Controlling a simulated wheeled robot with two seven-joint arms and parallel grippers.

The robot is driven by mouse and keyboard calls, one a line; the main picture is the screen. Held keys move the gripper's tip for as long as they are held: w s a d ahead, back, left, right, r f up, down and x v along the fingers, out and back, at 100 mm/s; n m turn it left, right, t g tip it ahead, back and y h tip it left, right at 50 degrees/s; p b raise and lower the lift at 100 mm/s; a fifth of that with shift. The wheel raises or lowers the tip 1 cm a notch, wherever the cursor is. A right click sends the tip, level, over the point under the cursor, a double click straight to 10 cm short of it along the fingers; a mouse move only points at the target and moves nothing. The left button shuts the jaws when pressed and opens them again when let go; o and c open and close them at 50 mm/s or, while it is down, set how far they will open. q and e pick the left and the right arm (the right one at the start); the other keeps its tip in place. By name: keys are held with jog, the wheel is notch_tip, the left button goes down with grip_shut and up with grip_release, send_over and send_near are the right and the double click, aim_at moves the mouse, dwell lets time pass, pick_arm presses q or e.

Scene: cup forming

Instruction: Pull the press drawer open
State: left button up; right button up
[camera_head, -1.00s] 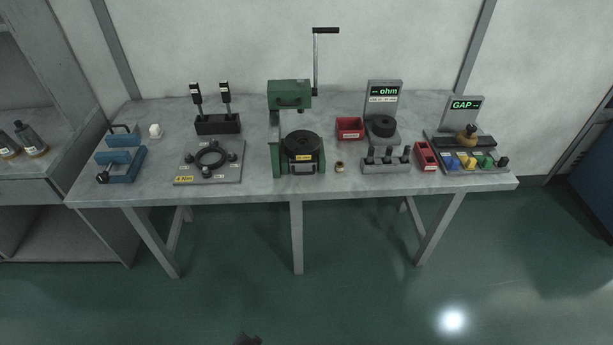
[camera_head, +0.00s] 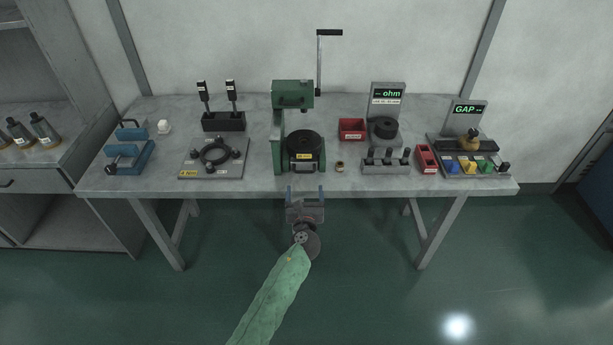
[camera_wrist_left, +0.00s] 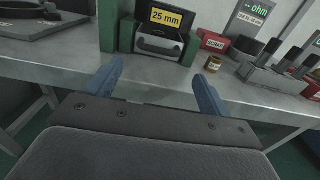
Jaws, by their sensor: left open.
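The green press (camera_head: 278,130) stands at the middle of the workbench, with a crank arm above it. Its drawer (camera_head: 303,166) is at the base front, under a black round die (camera_head: 303,145), and looks closed. In the left wrist view the drawer front (camera_wrist_left: 158,46) has a handle and sits below a yellow "25 mm" label (camera_wrist_left: 166,18). My left gripper (camera_head: 305,189) is open and empty at the bench's front edge, in front of the drawer and apart from it. Its two blue fingers (camera_wrist_left: 160,82) point toward the drawer. My right gripper is not in view.
A red bin (camera_head: 351,129), a small brass-coloured piece (camera_head: 339,166) and a grey post block (camera_head: 385,161) stand right of the press. A ring fixture (camera_head: 213,158) stands to its left. The bench's front edge (camera_head: 240,191) is just below the gripper's fingers.

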aim_at(305, 182)
pick_arm(q)
jog(key=shift+w+r, duration=0.15)
jog(key=shift+w, duration=0.15)
jog(key=w+p, duration=0.1)
jog(key=w, duration=0.4)
jog(key=shift+w, duration=0.35)
jog(key=shift+w+p, duration=0.3)
jog(key=shift+w, duration=0.5)
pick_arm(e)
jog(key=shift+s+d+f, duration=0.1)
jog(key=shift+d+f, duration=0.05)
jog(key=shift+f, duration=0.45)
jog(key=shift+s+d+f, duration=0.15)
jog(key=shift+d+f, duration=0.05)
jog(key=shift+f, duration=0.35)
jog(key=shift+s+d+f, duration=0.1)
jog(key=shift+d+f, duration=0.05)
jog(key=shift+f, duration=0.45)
